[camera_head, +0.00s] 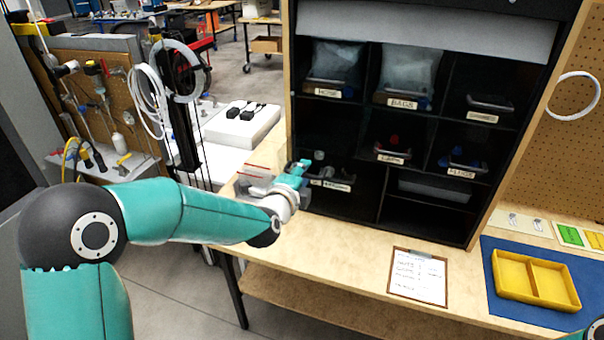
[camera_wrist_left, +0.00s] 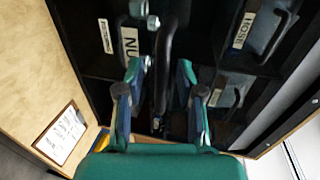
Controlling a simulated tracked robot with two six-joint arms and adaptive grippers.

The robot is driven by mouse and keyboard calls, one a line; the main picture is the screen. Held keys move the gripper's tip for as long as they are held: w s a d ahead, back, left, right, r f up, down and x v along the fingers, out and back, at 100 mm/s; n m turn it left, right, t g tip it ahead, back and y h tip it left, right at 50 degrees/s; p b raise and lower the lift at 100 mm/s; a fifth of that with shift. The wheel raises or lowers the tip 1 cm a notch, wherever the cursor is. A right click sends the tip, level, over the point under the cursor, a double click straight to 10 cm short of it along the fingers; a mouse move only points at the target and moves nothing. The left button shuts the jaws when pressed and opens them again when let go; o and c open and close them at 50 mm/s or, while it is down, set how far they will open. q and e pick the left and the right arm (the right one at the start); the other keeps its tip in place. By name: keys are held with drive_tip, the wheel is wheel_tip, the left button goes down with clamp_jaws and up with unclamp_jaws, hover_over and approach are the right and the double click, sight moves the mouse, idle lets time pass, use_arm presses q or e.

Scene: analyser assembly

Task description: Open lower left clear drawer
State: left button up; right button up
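The lower left clear drawer sits in the left column of the black cabinet, its white label (camera_head: 330,185) partly hidden by my gripper. In the left wrist view its label (camera_wrist_left: 130,42) reads "NU" before it is cut off, and its dark bar handle (camera_wrist_left: 162,70) shows close up. My left gripper (camera_head: 303,176) is at the front of this drawer. In the left wrist view the fingers (camera_wrist_left: 159,78) are apart, with the handle between them; I cannot tell whether either finger touches it. The drawer appears to be in its compartment.
Other labelled drawers, including hose (camera_head: 328,93), bags (camera_head: 402,102) and caps (camera_head: 393,155), fill nearby compartments. A clipboard (camera_head: 418,277) lies on the wooden bench, with a yellow tray (camera_head: 497,277) on a blue mat to the right. The bench before the cabinet is mostly clear.

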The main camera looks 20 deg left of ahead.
use_arm(q)
drive_tip(key=shift+c, duration=0.3)
clamp_jaws()
drive_tip(key=shift+s, duration=0.1)
drive_tip(key=shift+s+f+b, duration=0.1)
drive_tip(key=shift+s+b, duration=0.25)
drive_tip(key=shift+s, duration=0.55)
drive_tip(key=shift+c, duration=1.2)
unclamp_jaws()
drive_tip(key=o, duration=0.3)
drive_tip(key=shift+s, duration=0.1)
